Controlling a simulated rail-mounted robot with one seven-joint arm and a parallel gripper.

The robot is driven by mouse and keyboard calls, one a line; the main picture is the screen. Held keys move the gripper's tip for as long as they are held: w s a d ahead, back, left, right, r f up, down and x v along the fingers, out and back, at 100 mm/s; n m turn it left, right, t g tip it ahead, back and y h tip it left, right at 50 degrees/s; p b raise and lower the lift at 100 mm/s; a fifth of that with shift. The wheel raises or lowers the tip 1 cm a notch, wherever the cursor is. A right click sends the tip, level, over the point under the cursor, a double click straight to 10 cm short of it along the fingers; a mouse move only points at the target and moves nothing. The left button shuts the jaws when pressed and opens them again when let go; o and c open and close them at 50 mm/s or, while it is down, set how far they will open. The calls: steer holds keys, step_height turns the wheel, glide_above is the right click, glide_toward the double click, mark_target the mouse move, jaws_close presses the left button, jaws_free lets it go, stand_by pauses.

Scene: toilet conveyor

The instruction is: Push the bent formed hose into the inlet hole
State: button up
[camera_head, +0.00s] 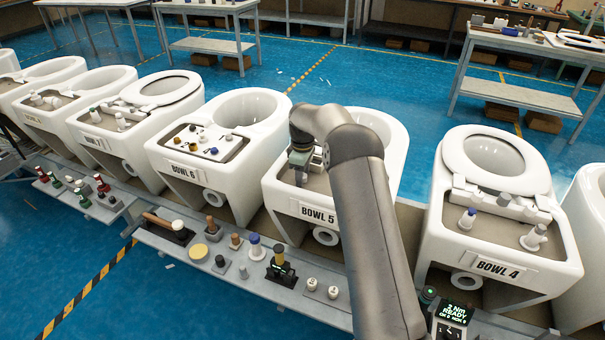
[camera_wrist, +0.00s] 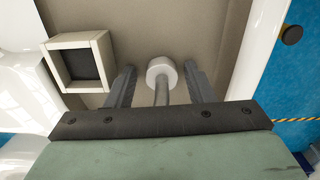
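My gripper (camera_wrist: 160,66) is over the flat deck of Bowl 5 (camera_head: 318,215). In the wrist view its two dark fingers are apart, one on each side of a white-capped piece with a thin grey stem (camera_wrist: 162,72). Gaps show between the fingers and this piece; I cannot tell whether it is the bent formed hose. A square, light-framed socket with a dark inside (camera_wrist: 80,62) is left of the fingers; I cannot tell whether it is the inlet hole. In the head view my arm hides part of Bowl 5, and my gripper (camera_head: 301,160) shows only small.
Bowl 6 (camera_head: 185,172) stands to the left and Bowl 4 (camera_head: 497,268) to the right. A front ledge (camera_head: 215,290) carries several small tools and fittings and a lit display (camera_head: 455,315). Work tables (camera_head: 530,95) stand behind across a blue floor.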

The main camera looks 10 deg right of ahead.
steer(key=shift+s+a+f, duration=0.15)
steer(key=shift+s+f, duration=0.1)
steer(key=shift+f, duration=0.1)
step_height(320, 180, up, 18)
steer(key=b, duration=0.1)
steer(key=shift+w, duration=0.2)
steer(key=s+a+r+m, duration=0.1)
steer(key=s+r+m, duration=0.15)
steer(key=s, duration=0.85)
steer(key=s+r+m, duration=0.2)
steer(key=s+m, duration=0.2)
steer(key=s, duration=0.7)
steer(key=s+f+m, duration=0.2)
steer(key=s+f, duration=0.2)
steer(key=s, duration=0.8)
steer(key=s+f+m, duration=0.3)
steer(key=s+f, duration=0.2)
steer(key=s, duration=0.7)
steer(key=shift+d+t, duration=0.3)
steer(key=shift+d, duration=0.1)
